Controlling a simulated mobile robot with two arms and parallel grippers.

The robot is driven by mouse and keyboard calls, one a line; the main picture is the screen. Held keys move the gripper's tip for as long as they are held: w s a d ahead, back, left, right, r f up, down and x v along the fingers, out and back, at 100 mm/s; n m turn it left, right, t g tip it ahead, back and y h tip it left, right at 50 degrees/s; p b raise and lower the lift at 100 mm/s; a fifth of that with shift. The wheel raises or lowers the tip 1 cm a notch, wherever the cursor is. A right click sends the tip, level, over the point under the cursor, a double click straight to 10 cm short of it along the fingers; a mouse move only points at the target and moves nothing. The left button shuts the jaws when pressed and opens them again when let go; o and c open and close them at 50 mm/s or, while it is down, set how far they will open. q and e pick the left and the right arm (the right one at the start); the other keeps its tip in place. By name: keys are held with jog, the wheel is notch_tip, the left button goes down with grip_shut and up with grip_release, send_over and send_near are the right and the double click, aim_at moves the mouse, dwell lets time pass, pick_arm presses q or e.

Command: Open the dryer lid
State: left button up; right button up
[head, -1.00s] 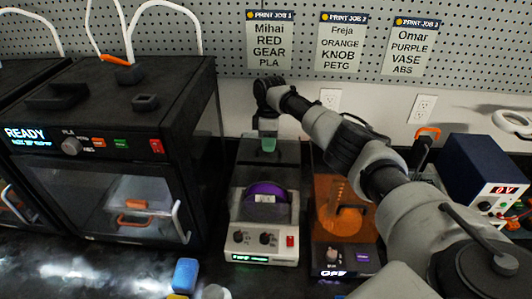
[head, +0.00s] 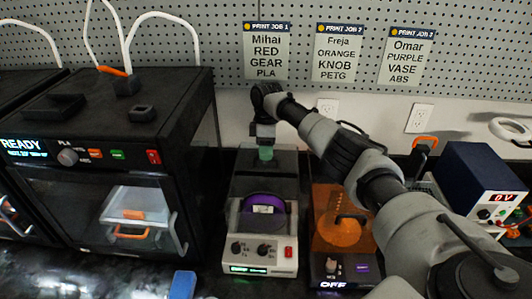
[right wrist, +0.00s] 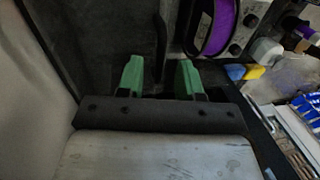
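The grey-white dryer (head: 286,260) stands on the bench in the middle of the head view, with a purple spool (head: 263,208) inside and knobs on its front. Behind the spool a dark panel (head: 284,178), apparently its lid, rises towards the back; its exact angle is hard to tell. My right gripper (head: 265,153) is over the top of this panel, pointing down. In the right wrist view its green fingertips (right wrist: 160,76) are apart with nothing between them, over a dark surface beside the purple spool (right wrist: 218,25). I cannot tell whether they touch it. My left gripper is not in view.
A black 3D printer (head: 110,120) stands close on the left. An orange-lidded dryer (head: 340,232) stands close on the right, below my right arm. A blue power supply (head: 478,172) is further right. The pegboard wall (head: 190,40) closes off the back.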

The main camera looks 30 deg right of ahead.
notch_tip(320, 180, up, 10)
jog(key=w+d+b, duration=0.1)
jog(key=shift+w+b, duration=0.3)
jog(key=shift+b, duration=0.1)
jog(key=shift+f, duration=0.15)
